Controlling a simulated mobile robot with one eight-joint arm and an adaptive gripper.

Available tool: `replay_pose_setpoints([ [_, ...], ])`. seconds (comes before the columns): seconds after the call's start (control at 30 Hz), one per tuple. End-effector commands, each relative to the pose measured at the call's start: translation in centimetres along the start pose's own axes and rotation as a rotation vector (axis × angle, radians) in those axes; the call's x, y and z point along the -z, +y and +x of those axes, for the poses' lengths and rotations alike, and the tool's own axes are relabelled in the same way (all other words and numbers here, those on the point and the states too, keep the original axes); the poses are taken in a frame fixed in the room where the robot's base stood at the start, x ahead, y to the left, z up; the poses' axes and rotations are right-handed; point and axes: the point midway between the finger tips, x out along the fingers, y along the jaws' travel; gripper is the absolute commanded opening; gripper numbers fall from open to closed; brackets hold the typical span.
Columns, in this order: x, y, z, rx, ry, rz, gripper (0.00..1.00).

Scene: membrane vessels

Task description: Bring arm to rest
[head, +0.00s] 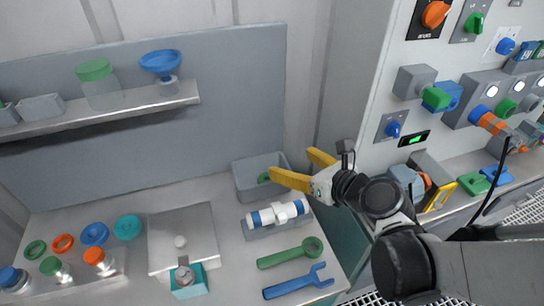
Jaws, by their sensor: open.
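My arm reaches in from the lower right. My gripper (300,168) has two yellow fingers that stand apart with nothing between them. It is near the right end of the workbench (215,190). The lower finger overlaps the right side of a grey bin (240,181) in the picture; I cannot tell its height above the bin. A bit of something green (263,177) shows inside the bin.
A white-and-blue cylinder (276,213) lies in a grey holder below the gripper. A green wrench (290,252) and blue wrench (298,282) lie in front. A control panel (440,55) with knobs stands right. A shelf (110,108) with vessels is at left.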

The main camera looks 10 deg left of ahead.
Motion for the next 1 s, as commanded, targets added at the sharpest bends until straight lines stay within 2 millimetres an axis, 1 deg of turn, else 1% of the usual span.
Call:
replay_pose_setpoints([
  [0.4, 0.0, 0.0, -0.2, 0.001, 0.002, -0.009, 0.80],
  [0.47, 0.1, -0.2, -0.5, 0.006, 0.013, -0.052, 0.80],
  [0.53, 0.3, -0.7, -1.4, 0.019, 0.044, -0.168, 0.80],
  [0.57, 0.4, -1.0, -2.0, 0.026, 0.064, -0.243, 0.80],
  [0.67, 1.2, -2.4, -4.7, 0.039, 0.168, -0.588, 0.80],
  [0.7, 1.8, -3.0, -6.2, 0.034, 0.224, -0.754, 0.80],
  [0.77, 2.6, -4.0, -8.5, 0.012, 0.317, -1.010, 0.80],
  [0.8, 3.3, -4.6, -10.2, -0.016, 0.382, -1.176, 0.80],
  [0.83, 3.8, -5.0, -11.5, -0.042, 0.430, -1.299, 0.80],
  [0.87, 4.3, -5.4, -12.8, -0.075, 0.480, -1.419, 0.80],
  [0.9, 5.0, -5.8, -14.6, -0.125, 0.544, -1.572, 0.80],
  [0.97, 6.1, -6.4, -17.2, -0.217, 0.633, -1.780, 0.80],
  [1.0, 6.7, -6.7, -18.9, -0.284, 0.686, -1.902, 0.80],
])
